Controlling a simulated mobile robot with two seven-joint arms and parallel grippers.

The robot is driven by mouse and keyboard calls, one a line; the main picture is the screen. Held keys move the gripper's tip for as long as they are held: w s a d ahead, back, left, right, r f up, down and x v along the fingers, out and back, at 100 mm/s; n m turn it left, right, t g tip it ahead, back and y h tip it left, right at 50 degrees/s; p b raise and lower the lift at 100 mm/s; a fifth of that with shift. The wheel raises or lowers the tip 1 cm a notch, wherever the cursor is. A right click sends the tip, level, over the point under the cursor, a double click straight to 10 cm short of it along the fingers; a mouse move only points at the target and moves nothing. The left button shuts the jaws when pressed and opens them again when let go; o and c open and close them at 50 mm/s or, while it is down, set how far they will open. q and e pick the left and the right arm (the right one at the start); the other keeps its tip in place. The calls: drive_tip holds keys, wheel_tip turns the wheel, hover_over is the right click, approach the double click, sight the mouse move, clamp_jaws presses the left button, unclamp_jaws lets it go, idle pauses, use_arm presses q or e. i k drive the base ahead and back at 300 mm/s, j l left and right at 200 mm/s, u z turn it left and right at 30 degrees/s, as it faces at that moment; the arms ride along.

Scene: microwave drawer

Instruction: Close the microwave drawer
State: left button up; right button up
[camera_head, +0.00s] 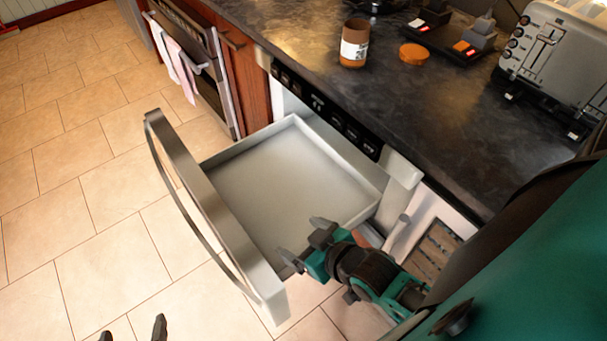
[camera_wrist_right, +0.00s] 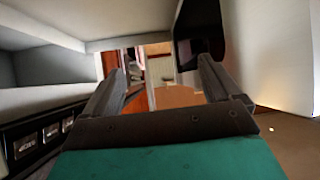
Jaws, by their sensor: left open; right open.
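The microwave drawer (camera_head: 270,185) is pulled out from under the counter, its pale tray empty. Its steel front panel (camera_head: 215,215) with a long curved handle (camera_head: 180,200) stands well away from the cabinet. My right gripper (camera_head: 304,245) is open, over the near side of the drawer behind the front panel in the head view; I cannot tell whether it touches. In the right wrist view its two fingers (camera_wrist_right: 163,90) are spread with nothing held between them. My left gripper (camera_head: 133,331) shows only its two spread fingertips at the bottom edge, over the floor left of the drawer.
The dark counter (camera_head: 420,115) holds a jar (camera_head: 354,45), an orange lid (camera_head: 413,54) and a toaster (camera_head: 555,55). An oven with towels (camera_head: 178,60) is beyond the drawer. The tiled floor (camera_head: 90,190) left of the front panel is clear.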

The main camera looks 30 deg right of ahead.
sight(259, 195)
drive_tip(key=k+j+z, duration=0.35)
drive_tip(key=j+z, duration=0.3)
drive_tip(key=k+z, duration=0.1)
drive_tip(key=z, duration=0.2)
